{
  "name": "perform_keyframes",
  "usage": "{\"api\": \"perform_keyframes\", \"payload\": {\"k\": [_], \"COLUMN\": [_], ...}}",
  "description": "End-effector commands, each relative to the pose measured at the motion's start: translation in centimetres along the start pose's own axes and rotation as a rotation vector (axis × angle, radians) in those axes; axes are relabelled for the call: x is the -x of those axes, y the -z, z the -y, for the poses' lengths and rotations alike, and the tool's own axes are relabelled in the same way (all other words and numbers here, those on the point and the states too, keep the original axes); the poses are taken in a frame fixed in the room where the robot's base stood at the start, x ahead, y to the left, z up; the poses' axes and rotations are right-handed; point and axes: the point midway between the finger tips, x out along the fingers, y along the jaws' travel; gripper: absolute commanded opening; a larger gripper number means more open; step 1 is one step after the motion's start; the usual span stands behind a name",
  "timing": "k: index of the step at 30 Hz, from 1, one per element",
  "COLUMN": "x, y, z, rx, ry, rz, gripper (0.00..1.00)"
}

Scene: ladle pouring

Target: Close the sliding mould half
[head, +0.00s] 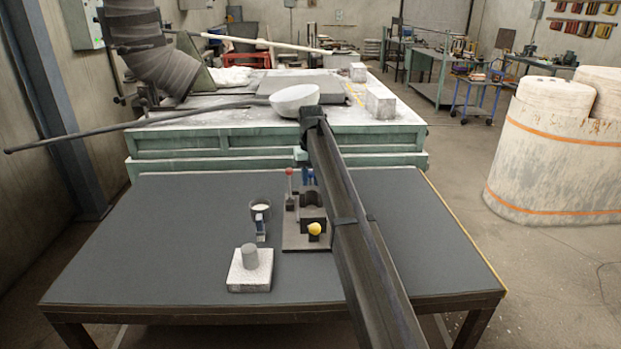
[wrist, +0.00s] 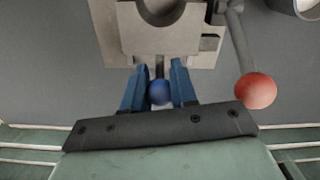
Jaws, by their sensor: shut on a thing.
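The mould fixture stands on the dark table, on a base plate (head: 293,242). In the wrist view a grey mould half (wrist: 162,40) with a half-round cavity faces away from my gripper. A rod joins it to a blue ball knob (wrist: 160,92). My gripper (wrist: 158,88), with two blue fingers, is shut on this knob, one finger on each side. In the head view my gripper (head: 309,177) is at the far side of the fixture, partly hidden by my arm. A yellow knob (head: 314,229) is on the near side. The other mould half and the gap are unclear.
A lever with a red ball (wrist: 255,91) stands close to my gripper. A small ladle or cup (head: 261,210) is left of the fixture. A pale block with a grey cylinder (head: 249,268) sits nearer. The left part of the table (head: 150,230) is clear.

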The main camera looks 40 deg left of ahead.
Motion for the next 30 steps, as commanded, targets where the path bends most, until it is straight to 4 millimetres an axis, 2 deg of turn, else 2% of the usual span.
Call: {"api": "perform_keyframes", "payload": {"k": [6,10,20,21,28,30], "x": [-0.2,-0.1,-0.1,-0.1,-0.1,-0.1], "y": [-4.7,-7.0,-7.7,-7.7,-7.6,-7.5], "z": [0.8,1.3,1.5,1.5,1.5,1.6], "rx": [0.0,-0.001,0.0,0.0,0.001,0.001], "ry": [0.0,0.0,0.0,0.0,0.001,0.002], "rz": [0.0,0.0,0.006,0.006,0.004,0.004], "gripper": [0.0,0.0,0.0,0.28,0.5,0.51]}}
